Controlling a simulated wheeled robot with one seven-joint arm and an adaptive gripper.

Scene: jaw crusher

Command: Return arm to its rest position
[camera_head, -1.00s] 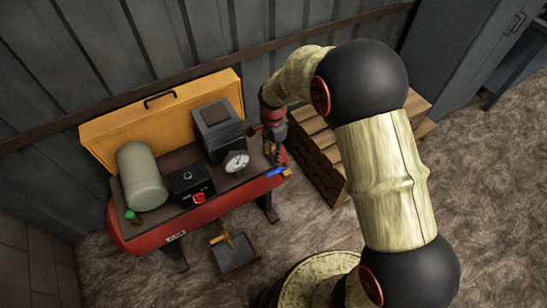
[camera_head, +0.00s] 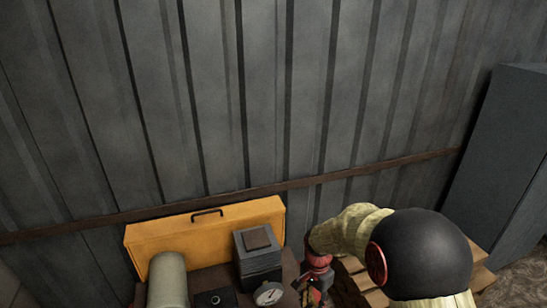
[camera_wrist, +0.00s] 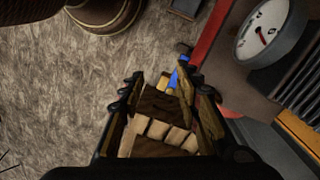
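My gripper (camera_wrist: 160,88) shows in the wrist view with its two fingers apart and nothing held between them. In the head view my gripper (camera_head: 313,292) is small and partly cut off at the bottom edge, beside the right end of the bench. My arm is bent and reaches out toward the bench from the lower right.
Beside the gripper are a dial gauge (camera_head: 268,293), a dark ribbed block (camera_head: 259,255) and a blue-handled item (camera_wrist: 174,82). A yellow case (camera_head: 208,229) and a pale cylinder (camera_head: 168,280) stand further left. Wooden steps (camera_wrist: 160,130) lie beyond the fingers.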

